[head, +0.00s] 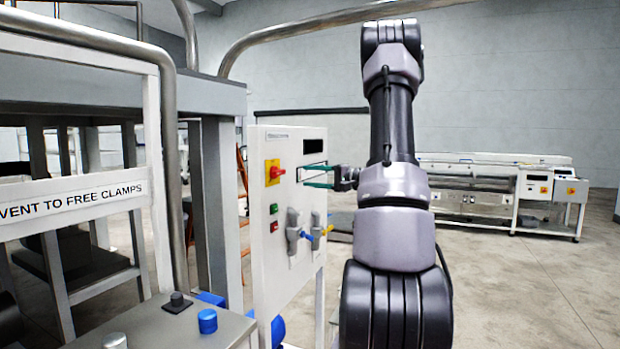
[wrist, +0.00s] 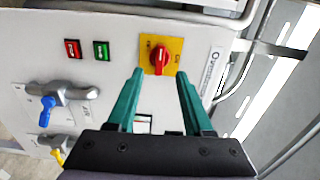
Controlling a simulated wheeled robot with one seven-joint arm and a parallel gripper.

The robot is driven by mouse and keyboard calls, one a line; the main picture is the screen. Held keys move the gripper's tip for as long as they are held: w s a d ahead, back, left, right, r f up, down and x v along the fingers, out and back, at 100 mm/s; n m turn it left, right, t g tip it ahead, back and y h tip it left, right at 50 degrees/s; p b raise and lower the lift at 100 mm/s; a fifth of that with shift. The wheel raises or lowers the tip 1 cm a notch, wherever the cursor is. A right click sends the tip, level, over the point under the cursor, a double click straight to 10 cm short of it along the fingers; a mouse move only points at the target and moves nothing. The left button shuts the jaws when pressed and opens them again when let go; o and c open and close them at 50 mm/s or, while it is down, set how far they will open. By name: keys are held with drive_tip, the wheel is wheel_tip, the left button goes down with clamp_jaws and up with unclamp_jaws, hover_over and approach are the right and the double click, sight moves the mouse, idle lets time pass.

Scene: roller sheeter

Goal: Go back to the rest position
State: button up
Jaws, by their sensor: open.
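My gripper (head: 304,176) is open and empty, its two teal fingers pointing at the white control panel (head: 290,145). In the head view the fingertips are to the right of the red rotary switch (head: 276,172) on its yellow plate, in front of a framed slot. In the wrist view my gripper (wrist: 160,74) has the red switch (wrist: 160,57) showing just beyond and between its fingertips. I see no contact with the switch. My arm rises in the middle of the head view and hides part of the room behind it.
The panel also bears a green button (head: 274,209), a red button (head: 274,227), and valves with a blue handle (head: 306,236) and a yellow handle (head: 328,230). A metal frame (head: 160,120) stands at left. A long machine (head: 500,185) is at back right. Floor at right is clear.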

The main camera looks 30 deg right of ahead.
idle(0.5)
drive_tip(key=s+a+r+n+g, duration=0.2)
drive_tip(key=s+a+g, duration=0.3)
drive_tip(key=a, duration=0.5)
drive_tip(key=s+a+r+n+g, duration=0.2)
drive_tip(key=s+a+g, duration=0.1)
drive_tip(key=s+a, duration=0.5)
drive_tip(key=s+a+n+h, duration=0.1)
drive_tip(key=s+h, duration=0.3)
drive_tip(key=s, duration=0.4)
drive_tip(key=s+a+n+t+h, duration=0.1)
drive_tip(key=s+a+h, duration=0.1)
drive_tip(key=s+h, duration=0.3)
drive_tip(key=shift+s+a+r, duration=0.3)
drive_tip(key=shift+s+r, duration=0.15)
drive_tip(key=shift+s, duration=1.4)
